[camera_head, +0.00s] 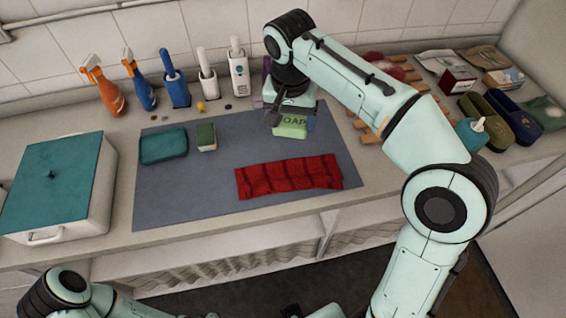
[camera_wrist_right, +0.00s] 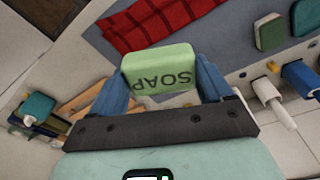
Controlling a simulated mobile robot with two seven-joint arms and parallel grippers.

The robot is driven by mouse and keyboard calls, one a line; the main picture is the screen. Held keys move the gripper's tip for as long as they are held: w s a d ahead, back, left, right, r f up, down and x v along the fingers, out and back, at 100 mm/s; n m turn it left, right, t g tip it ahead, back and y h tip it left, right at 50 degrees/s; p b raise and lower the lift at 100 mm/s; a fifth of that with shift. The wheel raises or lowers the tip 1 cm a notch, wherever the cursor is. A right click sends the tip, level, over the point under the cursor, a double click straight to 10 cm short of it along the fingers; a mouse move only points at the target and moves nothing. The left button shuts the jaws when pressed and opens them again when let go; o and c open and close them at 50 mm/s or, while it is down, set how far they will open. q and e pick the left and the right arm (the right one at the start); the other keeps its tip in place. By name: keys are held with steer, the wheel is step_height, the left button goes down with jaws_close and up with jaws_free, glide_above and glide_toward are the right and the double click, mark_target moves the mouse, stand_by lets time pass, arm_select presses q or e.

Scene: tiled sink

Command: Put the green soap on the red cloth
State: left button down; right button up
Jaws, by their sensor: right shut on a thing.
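The green soap (camera_head: 290,126), a pale green block marked SOAP, is held in my right gripper (camera_head: 291,112). In the right wrist view the soap (camera_wrist_right: 160,70) sits between the two blue fingers of the right gripper (camera_wrist_right: 163,82), which are shut on it. The red cloth (camera_head: 289,177), dark-checked, lies flat on the grey-blue mat (camera_head: 205,185). In the head view the soap is above the cloth in the picture, apart from it. The cloth also shows in the right wrist view (camera_wrist_right: 160,20). My left gripper is not clearly in view; only part of that arm shows at bottom left.
A white box with a teal lid (camera_head: 58,178) stands at left. Spray bottles (camera_head: 104,86) and brushes line the wall. A wooden rack (camera_head: 372,125) is at right.

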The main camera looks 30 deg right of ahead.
step_height(320, 180, down, 7)
steer(key=s+b, duration=0.1)
steer(key=b, duration=0.1)
glide_above(290, 179)
steer(key=f, duration=0.7)
steer(key=shift+s+a+f+b, duration=0.1)
steer(key=shift+s+b, duration=0.1)
steer(key=shift+b, duration=0.2)
arm_select(q)
steer(key=shift+s+f+b, duration=0.1)
steer(key=shift+s+f, duration=0.35)
steer(key=shift+f, duration=0.25)
steer(key=shift+s+f+b, duration=0.1)
steer(key=shift+s+f, duration=0.3)
steer(key=shift+f, duration=0.35)
steer(key=shift+s+f+b, duration=0.1)
steer(key=shift+s+f, duration=0.35)
steer(key=shift+f, duration=0.25)
arm_select(e)
steer(key=shift+f, duration=2.55)
arm_select(q)
steer(key=shift+s+f+b, duration=0.2)
steer(key=shift+f+b, duration=0.2)
steer(key=shift+f, duration=0.05)
arm_select(e)
steer(key=shift+f, duration=0.55)
steer(key=shift+f, duration=0.1)
steer(key=o, duration=1.1)
steer(key=shift+c, duration=0.2)
